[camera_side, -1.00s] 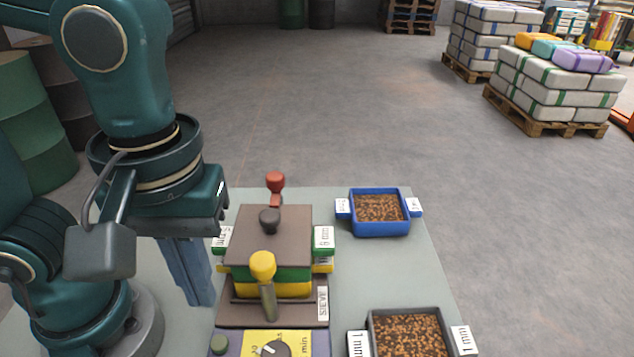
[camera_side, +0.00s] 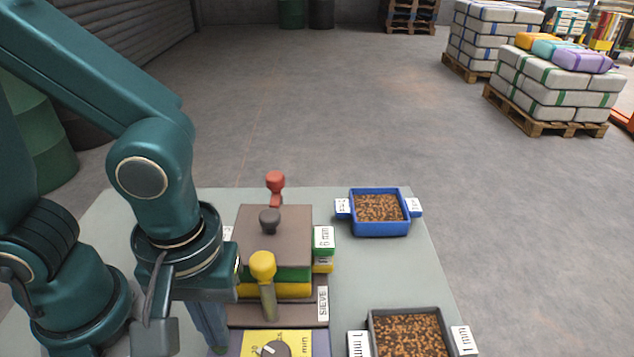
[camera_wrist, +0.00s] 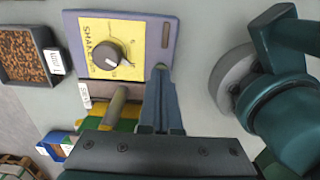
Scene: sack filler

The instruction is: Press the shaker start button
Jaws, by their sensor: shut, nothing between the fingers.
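The shaker's control panel (camera_side: 240,349) has a yellow plate with a dark dial (camera_side: 274,350). It also shows in the wrist view (camera_wrist: 120,16), with the dial (camera_wrist: 106,55) and part of the word SHAKER. My gripper (camera_side: 217,343) is shut and empty, pointing down at the left end of the panel in the side view. In the wrist view its fingertips (camera_wrist: 160,72) lie over the panel's edge beside the yellow plate. A bit of green, likely the start button, shows at the tips; the rest is hidden. I cannot tell whether they touch.
The sieve stack (camera_side: 275,235) with its yellow-knobbed clamp (camera_side: 262,265) and red-knobbed clamp (camera_side: 275,182) stands just behind the panel, close to my gripper. A blue tray (camera_side: 380,230) and a grey tray (camera_side: 408,313) of granules sit to the right.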

